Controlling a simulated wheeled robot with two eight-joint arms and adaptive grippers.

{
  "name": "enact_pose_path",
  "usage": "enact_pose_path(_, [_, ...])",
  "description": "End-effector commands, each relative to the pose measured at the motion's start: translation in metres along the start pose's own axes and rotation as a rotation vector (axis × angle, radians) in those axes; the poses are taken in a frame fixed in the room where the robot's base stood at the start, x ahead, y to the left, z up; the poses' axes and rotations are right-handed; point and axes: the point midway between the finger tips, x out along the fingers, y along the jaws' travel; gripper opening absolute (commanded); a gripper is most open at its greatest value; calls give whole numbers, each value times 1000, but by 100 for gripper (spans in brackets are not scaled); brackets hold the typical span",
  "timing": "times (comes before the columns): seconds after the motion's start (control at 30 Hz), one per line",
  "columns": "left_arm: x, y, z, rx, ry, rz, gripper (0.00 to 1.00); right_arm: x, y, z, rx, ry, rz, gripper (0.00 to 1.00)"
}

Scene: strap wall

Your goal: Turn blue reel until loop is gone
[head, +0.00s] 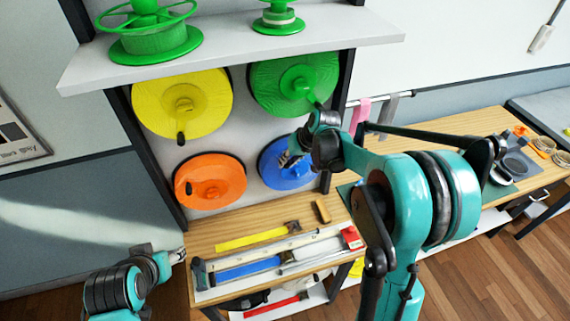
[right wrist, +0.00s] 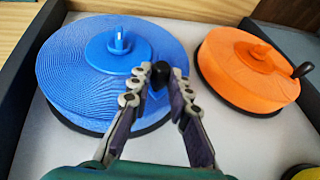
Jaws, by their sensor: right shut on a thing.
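The blue reel (head: 290,175) is mounted at the lower right of the wall panel, partly hidden behind my right arm in the head view. In the right wrist view the blue reel (right wrist: 100,75) shows tightly wound strap and a raised hub (right wrist: 118,44). My right gripper (right wrist: 160,78) is shut on the reel's black crank knob (right wrist: 159,74), at the reel's right side in that view. I cannot make out a loose loop of blue strap in either view. My left gripper (head: 178,255) is at the lower left, away from the reels; its fingers are too small to read.
An orange reel (head: 215,188), a yellow reel (head: 205,92) and a green reel (head: 270,88) share the panel. A shelf (head: 230,48) with green spools juts out above. A wooden bench (head: 205,233) below holds several long-handled tools. Another bench (head: 535,180) stands at right.

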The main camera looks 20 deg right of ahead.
Motion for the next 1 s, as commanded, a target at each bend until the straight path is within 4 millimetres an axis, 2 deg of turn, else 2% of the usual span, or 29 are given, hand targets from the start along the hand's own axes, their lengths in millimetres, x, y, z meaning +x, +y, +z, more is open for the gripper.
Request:
enact_pose_path(0.57, [41, 0, 30, 0, 0, 0, 53, -16, 58, -7, 202, 3, -480, 0])
enact_pose_path(1.0, [56, 0, 40, 0, 0, 0, 53, -15, 94, -5, 196, -3, -466, 0])
